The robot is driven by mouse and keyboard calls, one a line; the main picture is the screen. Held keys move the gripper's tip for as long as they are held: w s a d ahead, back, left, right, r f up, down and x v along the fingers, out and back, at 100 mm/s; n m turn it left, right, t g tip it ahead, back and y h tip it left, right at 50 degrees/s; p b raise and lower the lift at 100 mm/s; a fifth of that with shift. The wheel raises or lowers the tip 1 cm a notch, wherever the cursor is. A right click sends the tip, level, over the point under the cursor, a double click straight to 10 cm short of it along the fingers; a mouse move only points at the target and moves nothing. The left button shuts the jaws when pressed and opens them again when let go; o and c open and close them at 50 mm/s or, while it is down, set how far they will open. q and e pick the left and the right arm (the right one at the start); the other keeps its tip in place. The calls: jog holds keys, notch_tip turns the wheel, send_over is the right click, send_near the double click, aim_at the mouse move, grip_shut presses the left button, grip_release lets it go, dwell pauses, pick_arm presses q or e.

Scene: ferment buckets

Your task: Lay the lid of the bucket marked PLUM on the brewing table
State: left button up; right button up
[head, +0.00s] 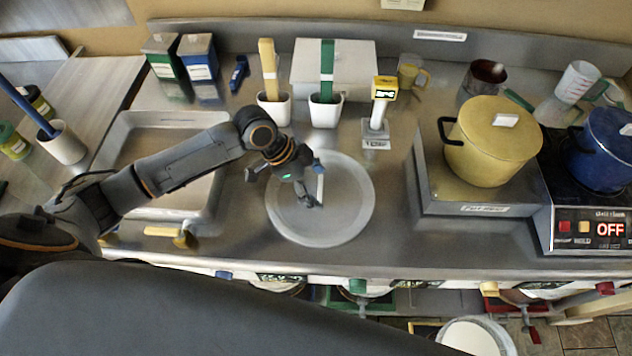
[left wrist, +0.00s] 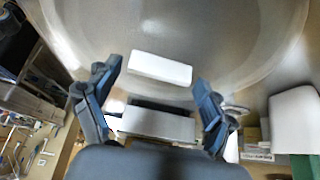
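A round grey lid (head: 345,220) lies flat on the steel table (head: 400,245). It has a white bar handle (head: 320,188) at its middle. No name can be read on it. My left gripper (head: 300,188) is over the lid near the handle. In the left wrist view, the left gripper (left wrist: 155,85) is open, its two blue-grey fingers apart. The white handle (left wrist: 160,68) shows between and just beyond the fingertips, not gripped. The lid's surface (left wrist: 200,25) fills the upper part of that view. My right gripper is not in view.
Behind the lid stand white cups (head: 274,110) with yellow and green paddles and a yellow-headed meter (head: 376,118). A sink (head: 190,205) is to the left. A yellow pot (head: 490,145) stands right. A white bucket (head: 475,338) is below the table's front edge.

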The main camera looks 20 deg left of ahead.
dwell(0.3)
pick_arm(q)
jog(key=shift+r, duration=0.25)
jog(key=b+v, duration=0.1)
jog(key=v, duration=1.1)
jog(key=shift+b, duration=0.4)
jog(key=shift+s+f, duration=0.1)
jog(key=shift+f, duration=0.05)
